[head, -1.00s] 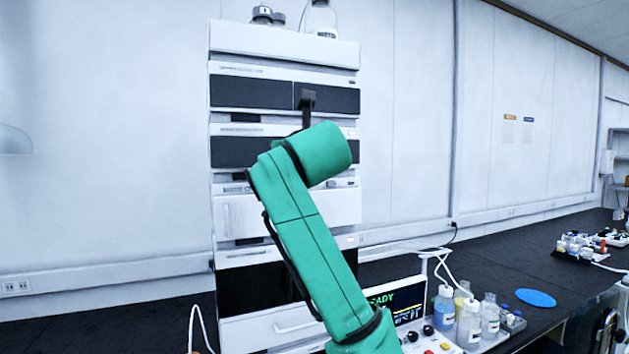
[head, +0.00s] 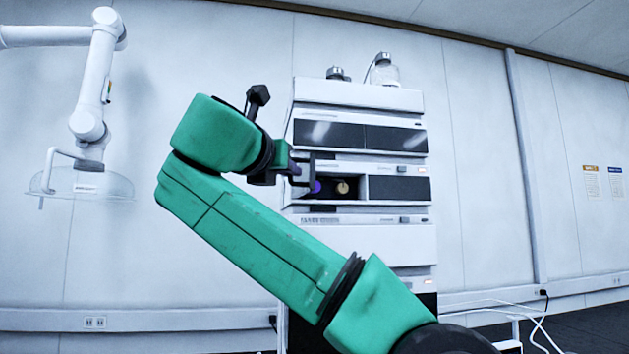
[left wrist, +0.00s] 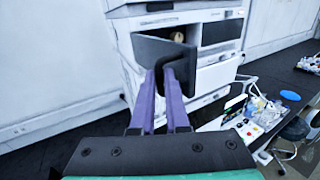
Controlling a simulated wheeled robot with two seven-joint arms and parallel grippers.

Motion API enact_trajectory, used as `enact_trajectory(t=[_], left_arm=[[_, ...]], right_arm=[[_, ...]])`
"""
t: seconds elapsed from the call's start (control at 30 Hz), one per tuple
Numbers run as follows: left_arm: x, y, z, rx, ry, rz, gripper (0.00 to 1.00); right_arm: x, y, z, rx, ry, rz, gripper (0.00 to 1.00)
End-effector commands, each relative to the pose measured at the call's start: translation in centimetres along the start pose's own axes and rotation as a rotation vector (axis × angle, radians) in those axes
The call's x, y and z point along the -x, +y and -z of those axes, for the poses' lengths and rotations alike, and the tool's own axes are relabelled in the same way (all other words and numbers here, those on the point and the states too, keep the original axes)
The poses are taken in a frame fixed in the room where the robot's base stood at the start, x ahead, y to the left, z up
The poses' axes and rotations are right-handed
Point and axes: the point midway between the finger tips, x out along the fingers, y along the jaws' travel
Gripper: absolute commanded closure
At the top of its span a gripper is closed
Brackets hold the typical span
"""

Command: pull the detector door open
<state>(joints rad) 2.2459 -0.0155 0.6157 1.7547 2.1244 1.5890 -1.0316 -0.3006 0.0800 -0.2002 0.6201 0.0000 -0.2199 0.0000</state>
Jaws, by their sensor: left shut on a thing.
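The detector is the second module from the top of the white stack (head: 362,216). Its dark door (left wrist: 158,48) stands swung out from the front, at the left of the bay in the left wrist view. In the head view the door (head: 311,168) shows almost edge-on. My left gripper (left wrist: 175,76), with purple fingers, is shut on the door's black handle (left wrist: 176,57). In the head view this gripper (head: 298,172) is partly hidden by its wrist. My right gripper is out of view.
Bottles (head: 384,72) stand on top of the stack. A white jointed extraction arm (head: 90,120) with a clear hood hangs at the left. A bench with bottles and a control box (left wrist: 248,130) lies at the right in the left wrist view.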

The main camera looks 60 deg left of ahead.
Motion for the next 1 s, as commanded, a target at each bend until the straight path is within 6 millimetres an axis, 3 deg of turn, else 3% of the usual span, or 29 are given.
enact_trajectory(t=[0.33,0.87,0.97,1.0], left_arm=[[0.5,2.6,-0.3,0.001,-0.008,0.096,1.00],[0.5,2.9,-0.3,-0.002,-0.007,0.128,1.00],[0.5,2.9,-0.3,-0.002,-0.006,0.128,0.61],[0.5,2.9,-0.3,-0.002,-0.006,0.128,0.59]], right_arm=[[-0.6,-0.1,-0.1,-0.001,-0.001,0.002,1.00],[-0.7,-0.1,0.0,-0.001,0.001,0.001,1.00],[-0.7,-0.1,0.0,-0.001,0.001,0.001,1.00],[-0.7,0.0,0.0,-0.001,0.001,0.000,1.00]])
